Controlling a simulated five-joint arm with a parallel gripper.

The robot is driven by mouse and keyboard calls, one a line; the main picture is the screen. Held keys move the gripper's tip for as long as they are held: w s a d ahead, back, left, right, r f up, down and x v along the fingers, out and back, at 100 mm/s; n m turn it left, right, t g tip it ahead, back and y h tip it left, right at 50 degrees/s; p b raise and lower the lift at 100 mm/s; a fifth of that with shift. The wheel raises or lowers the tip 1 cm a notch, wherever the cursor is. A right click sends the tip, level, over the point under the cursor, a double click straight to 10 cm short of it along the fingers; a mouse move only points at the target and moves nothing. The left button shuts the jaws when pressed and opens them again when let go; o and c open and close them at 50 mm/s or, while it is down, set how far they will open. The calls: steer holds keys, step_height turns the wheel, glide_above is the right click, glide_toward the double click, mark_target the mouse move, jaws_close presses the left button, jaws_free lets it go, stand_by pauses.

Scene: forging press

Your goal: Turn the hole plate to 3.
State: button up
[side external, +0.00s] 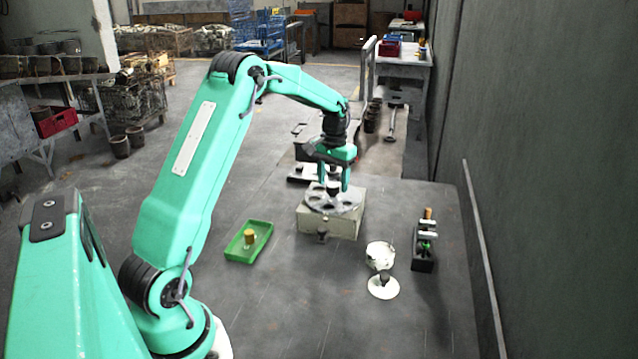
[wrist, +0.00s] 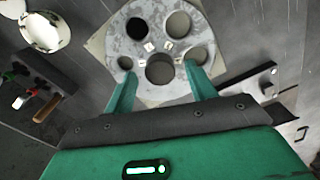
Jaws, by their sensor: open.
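The hole plate (side external: 334,198) is a grey metal disc with several round holes of different sizes. It lies on top of a beige block (side external: 340,222) in the side external view. In the wrist view the hole plate (wrist: 153,20) fills the top middle, with small white number tags near its centre that are too small to read. My gripper (side external: 335,187) is open and points down over the plate. In the wrist view my gripper's fingers (wrist: 160,82) stand apart near the plate's near edge, on either side of one hole. Whether they touch the plate is unclear.
A green tray (side external: 236,252) with a yellow cylinder (side external: 249,238) lies left of the block. A white bowl-like thing (side external: 380,255) on a stand and a black rack (side external: 423,262) with tools stand to the right. A wall closes off the right side. The front table area is clear.

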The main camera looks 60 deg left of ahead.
steer(key=shift+f, duration=0.35)
steer(key=shift+c, duration=0.3)
jaws_close()
steer(key=shift+n, duration=0.4)
steer(key=n, duration=1.1)
stand_by(0.4)
